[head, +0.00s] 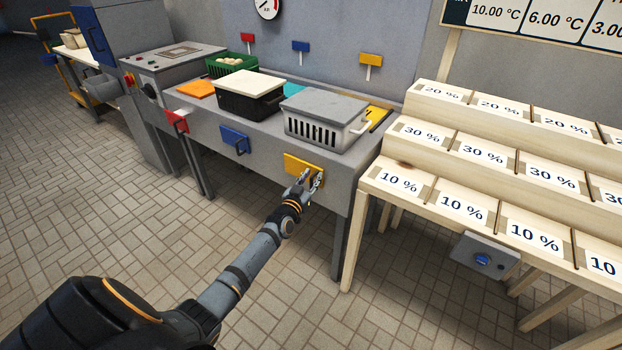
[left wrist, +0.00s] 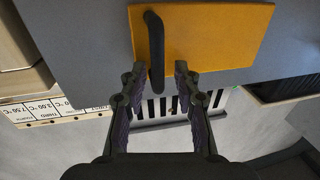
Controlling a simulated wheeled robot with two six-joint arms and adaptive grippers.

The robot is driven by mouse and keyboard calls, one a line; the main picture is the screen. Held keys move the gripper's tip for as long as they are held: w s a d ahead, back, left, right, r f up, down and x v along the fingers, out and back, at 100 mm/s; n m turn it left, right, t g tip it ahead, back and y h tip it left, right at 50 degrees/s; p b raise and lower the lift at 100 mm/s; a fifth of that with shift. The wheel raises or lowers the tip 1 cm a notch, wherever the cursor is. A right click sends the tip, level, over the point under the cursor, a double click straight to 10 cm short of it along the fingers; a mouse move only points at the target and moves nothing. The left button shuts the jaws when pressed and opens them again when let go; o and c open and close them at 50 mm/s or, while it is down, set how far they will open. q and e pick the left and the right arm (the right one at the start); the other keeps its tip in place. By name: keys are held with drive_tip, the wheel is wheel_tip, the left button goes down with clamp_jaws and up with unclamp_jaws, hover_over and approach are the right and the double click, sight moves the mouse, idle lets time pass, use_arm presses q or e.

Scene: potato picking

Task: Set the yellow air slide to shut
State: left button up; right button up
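The yellow air slide (head: 297,161) is a flat yellow plate on the front face of the grey bench, at its right end. In the left wrist view the yellow plate (left wrist: 215,35) fills the top middle, with a dark bar handle (left wrist: 153,30) near its left end. My left gripper (head: 310,178) is at the plate in the head view. In the left wrist view its two fingers (left wrist: 159,72) are apart, with the handle's lower end in the gap between them. I cannot tell whether either finger touches the handle. My right gripper is not in view.
A blue slide (head: 235,139) and a red slide (head: 177,121) sit further left on the bench (head: 270,142) front. A grey lidded crate (head: 322,125) and a black crate (head: 245,103) stand on top. Tiered wooden shelves (head: 372,171) stand close on the right.

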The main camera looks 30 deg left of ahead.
use_arm(q)
drive_tip(key=shift+s+d+f, duration=0.1)
drive_tip(key=shift+s+f, duration=0.05)
drive_tip(key=shift+s, duration=0.35)
drive_tip(key=s+d, duration=0.1)
drive_tip(key=s, duration=1)
drive_tip(key=shift+d, duration=0.15)
